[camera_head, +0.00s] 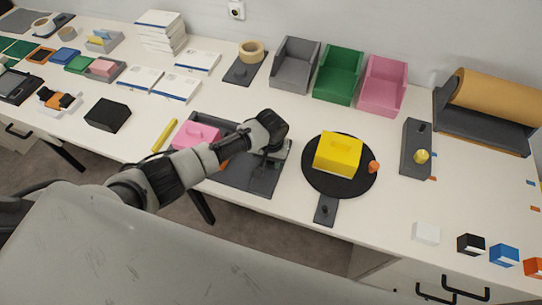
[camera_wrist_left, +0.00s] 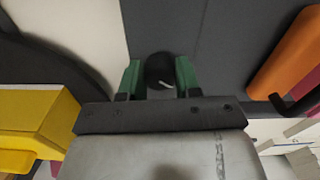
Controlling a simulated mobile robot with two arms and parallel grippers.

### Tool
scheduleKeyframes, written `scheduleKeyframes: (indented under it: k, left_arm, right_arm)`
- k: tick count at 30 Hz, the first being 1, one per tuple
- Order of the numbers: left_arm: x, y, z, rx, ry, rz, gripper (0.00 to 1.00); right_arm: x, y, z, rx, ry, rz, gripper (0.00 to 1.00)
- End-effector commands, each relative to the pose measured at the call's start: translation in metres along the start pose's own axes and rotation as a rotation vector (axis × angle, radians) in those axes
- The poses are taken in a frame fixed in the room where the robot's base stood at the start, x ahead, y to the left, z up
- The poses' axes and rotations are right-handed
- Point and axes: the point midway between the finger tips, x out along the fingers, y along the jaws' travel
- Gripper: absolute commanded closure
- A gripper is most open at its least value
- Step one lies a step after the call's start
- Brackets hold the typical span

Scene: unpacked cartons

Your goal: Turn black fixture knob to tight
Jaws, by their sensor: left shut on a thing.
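The black fixture knob (camera_wrist_left: 160,70) is a round dark cap with a short white mark line, seen in the left wrist view on a dark grey fixture (camera_wrist_left: 215,35). My left gripper (camera_wrist_left: 158,80) has its green-padded fingers on either side of the knob and is shut on it. In the head view, my left gripper (camera_head: 275,158) reaches down over the right end of the fixture (camera_head: 248,180), and the knob is hidden behind it. A pink block (camera_head: 197,133) sits at the fixture's left part. My right gripper is not in view.
A yellow block (camera_head: 338,153) rests on a round black turntable (camera_head: 318,185) close to the right of my left gripper. A yellow bar (camera_head: 164,135) lies left of the fixture. An orange handle (camera_wrist_left: 288,52) is close by in the left wrist view. Grey, green and pink bins (camera_head: 383,86) stand behind.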

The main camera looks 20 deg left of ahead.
Motion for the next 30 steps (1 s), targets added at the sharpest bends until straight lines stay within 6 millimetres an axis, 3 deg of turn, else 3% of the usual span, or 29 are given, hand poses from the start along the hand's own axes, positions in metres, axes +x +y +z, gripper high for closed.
scheduleKeyframes:
  k: [18, 30]
  left_arm:
    - [-0.001, 0.000, 0.000, 0.576, -0.001, 0.000, 0.91]
    - [0.000, 0.000, 0.000, 0.834, 0.001, 0.001, 0.91]
  right_arm:
    - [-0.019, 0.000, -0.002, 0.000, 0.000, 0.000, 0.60]
    - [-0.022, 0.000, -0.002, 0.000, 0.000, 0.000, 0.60]
